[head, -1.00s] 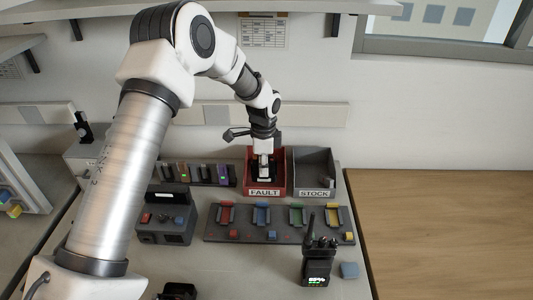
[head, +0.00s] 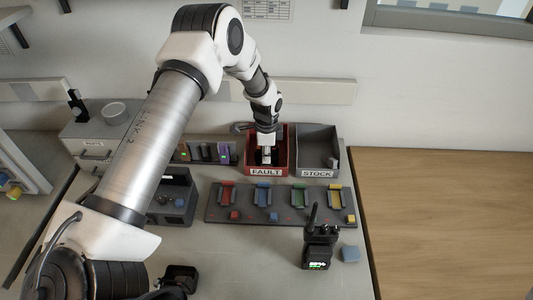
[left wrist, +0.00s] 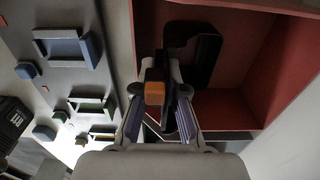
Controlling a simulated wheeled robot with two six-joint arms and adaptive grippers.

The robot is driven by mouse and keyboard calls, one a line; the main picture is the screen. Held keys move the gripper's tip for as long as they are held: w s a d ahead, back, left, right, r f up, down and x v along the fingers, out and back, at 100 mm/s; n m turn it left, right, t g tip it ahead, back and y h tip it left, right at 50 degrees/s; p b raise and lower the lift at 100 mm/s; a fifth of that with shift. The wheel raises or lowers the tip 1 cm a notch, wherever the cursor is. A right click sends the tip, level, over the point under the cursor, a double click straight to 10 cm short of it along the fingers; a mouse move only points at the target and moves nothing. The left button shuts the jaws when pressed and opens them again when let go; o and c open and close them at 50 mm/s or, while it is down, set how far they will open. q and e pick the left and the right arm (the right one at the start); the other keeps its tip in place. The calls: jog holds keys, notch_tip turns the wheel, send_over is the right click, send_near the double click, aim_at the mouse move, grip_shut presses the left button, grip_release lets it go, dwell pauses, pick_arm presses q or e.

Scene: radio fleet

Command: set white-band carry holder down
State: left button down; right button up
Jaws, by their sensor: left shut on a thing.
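My left gripper (left wrist: 158,112) reaches down into the red FAULT bin (head: 266,172). It is shut on a black carry holder (left wrist: 205,48), whose dark loop-shaped body extends beyond the fingertips, inside the bin walls in the left wrist view. A small orange block (left wrist: 154,93) shows between the fingers; I cannot tell what it belongs to. The white band cannot be made out clearly. Whether the holder touches the bin floor is hard to tell. My right gripper is not in view.
The grey STOCK bin (head: 318,150) stands right beside the FAULT bin. A dark rack with coloured slots (head: 280,205) lies in front. A radio (head: 319,247) stands upright near a blue block (head: 350,254). The wooden surface (head: 450,215) at right is clear.

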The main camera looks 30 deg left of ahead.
pick_arm(q)
jog(key=shift+f, duration=0.25)
jog(key=c, duration=1.2)
grip_release()
jog(key=shift+r, duration=0.45)
notch_tip(320, 180, up, 12)
jog(key=b, duration=0.2)
jog(key=shift+f+b, duration=0.2)
jog(key=shift+b, duration=0.15)
